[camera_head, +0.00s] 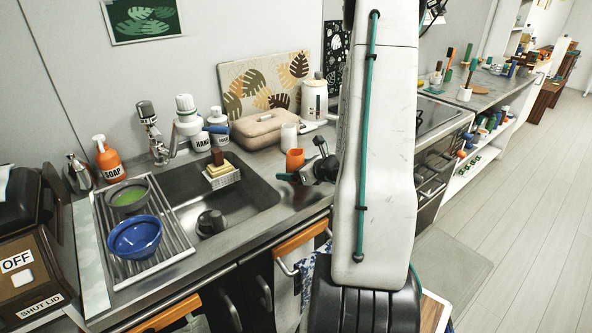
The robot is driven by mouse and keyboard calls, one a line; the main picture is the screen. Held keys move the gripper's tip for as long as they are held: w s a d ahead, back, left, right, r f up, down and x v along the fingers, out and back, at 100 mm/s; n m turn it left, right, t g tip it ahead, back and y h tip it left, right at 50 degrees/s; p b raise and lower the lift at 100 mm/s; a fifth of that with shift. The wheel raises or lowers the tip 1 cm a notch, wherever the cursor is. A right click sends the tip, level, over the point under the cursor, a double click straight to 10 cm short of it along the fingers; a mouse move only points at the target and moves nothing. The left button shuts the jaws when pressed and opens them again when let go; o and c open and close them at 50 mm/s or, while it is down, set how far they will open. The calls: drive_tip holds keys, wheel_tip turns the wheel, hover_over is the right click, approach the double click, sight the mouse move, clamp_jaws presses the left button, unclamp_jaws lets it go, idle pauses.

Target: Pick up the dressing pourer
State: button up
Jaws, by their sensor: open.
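I cannot tell for certain which object is the dressing pourer. An orange cup-like vessel (294,159) stands on the counter right of the sink, right by my gripper. A small silver spouted vessel (78,173) stands at the far left, behind the drying rack. My gripper (304,164) is black and open, low over the counter at the sink's right edge. One finger reaches left in front of the orange vessel; the other is behind and to its right. I cannot tell whether they touch it. My white arm hides the counter to the right.
The sink (243,211) holds a dark cup (211,222). A white cup (289,137), a beige case (262,125) and a white kettle (314,98) stand behind the orange vessel. An orange soap bottle (107,159) is left.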

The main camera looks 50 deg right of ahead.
drive_tip(key=shift+w+f, duration=0.15)
drive_tip(key=shift+w, duration=0.15)
drive_tip(key=c, duration=1.2)
drive_tip(key=shift+c, duration=0.2)
